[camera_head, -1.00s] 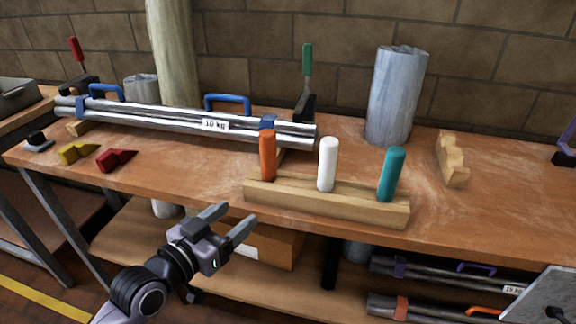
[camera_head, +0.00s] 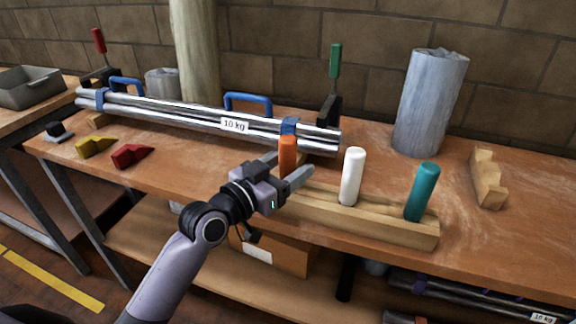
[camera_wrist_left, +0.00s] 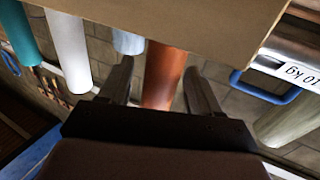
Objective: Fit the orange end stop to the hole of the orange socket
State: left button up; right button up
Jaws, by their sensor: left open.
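The orange end stop (camera_head: 288,152) is an upright orange cylinder at the left end of a light wooden block (camera_head: 380,222) on the workbench. My left gripper (camera_head: 290,165) is open, with its fingers on either side of the end stop. In the left wrist view the orange end stop (camera_wrist_left: 163,78) shows between the two open fingers (camera_wrist_left: 158,68); I cannot tell whether they touch it. An orange part (camera_head: 396,317) shows at the bottom edge, on the lower shelf; I cannot tell whether it is the socket. My right gripper is out of view.
A white cylinder (camera_head: 352,176) and a teal cylinder (camera_head: 422,192) stand in the same block. Behind lies a bundle of metal tubes (camera_head: 190,117) with blue handles. A grey roll (camera_head: 430,103) and a notched wooden piece (camera_head: 487,178) stand at right.

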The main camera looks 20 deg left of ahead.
pick_arm(q)
jog(key=c, duration=1.1)
